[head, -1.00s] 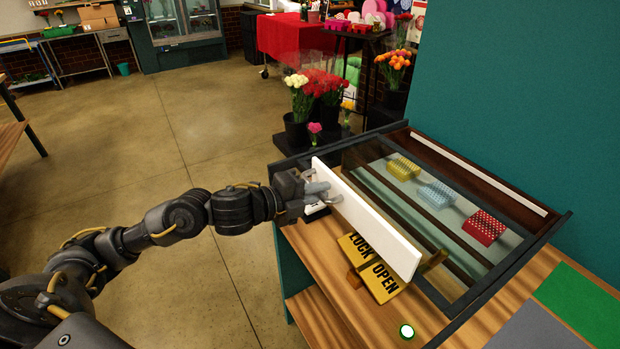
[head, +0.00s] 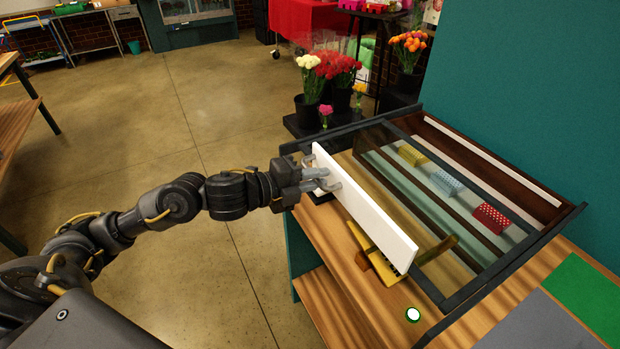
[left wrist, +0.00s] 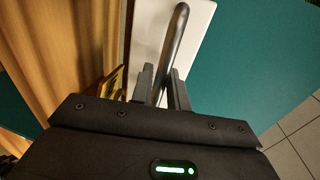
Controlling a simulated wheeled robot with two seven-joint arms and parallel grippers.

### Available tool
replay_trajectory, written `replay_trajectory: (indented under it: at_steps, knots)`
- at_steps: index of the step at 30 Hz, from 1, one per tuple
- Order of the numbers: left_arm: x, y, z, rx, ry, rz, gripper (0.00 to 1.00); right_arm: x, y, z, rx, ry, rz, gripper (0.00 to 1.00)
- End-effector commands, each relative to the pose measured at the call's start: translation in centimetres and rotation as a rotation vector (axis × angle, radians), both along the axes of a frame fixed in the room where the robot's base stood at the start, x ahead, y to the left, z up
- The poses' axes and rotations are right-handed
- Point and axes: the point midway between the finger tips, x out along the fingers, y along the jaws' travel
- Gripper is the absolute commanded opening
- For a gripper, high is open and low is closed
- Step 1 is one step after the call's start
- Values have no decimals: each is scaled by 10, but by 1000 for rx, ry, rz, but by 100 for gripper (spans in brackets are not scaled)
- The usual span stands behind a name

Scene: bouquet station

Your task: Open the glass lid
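The glass lid (head: 402,184) is a clear pane in a dark frame over the display case. It looks about level, but I cannot tell whether it is raised at all. A long white panel (head: 372,215) stands along its near side. My left gripper (head: 325,180) is at the panel's far end. In the left wrist view, its two fingers (left wrist: 161,88) lie close on both sides of a dark curved bar handle (left wrist: 177,35) and appear shut on it. A yellow sign (head: 375,250) is below the panel, partly hidden, its lettering unreadable now. My right gripper is not in view.
Yellow (head: 412,155), blue (head: 446,182) and red (head: 490,217) perforated blocks lie under the glass. A teal wall (head: 530,90) rises behind the case. Flower buckets (head: 307,110) stand beyond it.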

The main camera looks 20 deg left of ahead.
Motion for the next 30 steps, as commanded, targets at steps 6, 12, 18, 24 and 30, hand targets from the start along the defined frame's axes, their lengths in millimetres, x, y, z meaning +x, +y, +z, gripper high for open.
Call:
replay_trajectory:
  at_steps: [6,12,18,24,30]
  knots:
    - [-19,15,2,6,-1,0,17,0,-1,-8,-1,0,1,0]
    - [-51,41,8,8,1,2,17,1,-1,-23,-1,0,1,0]
    - [-71,54,20,-1,10,-2,17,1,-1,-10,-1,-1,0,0]
    - [-80,61,22,-1,6,-1,17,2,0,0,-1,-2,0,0]
    - [-83,64,22,0,1,-1,17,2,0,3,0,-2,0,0]
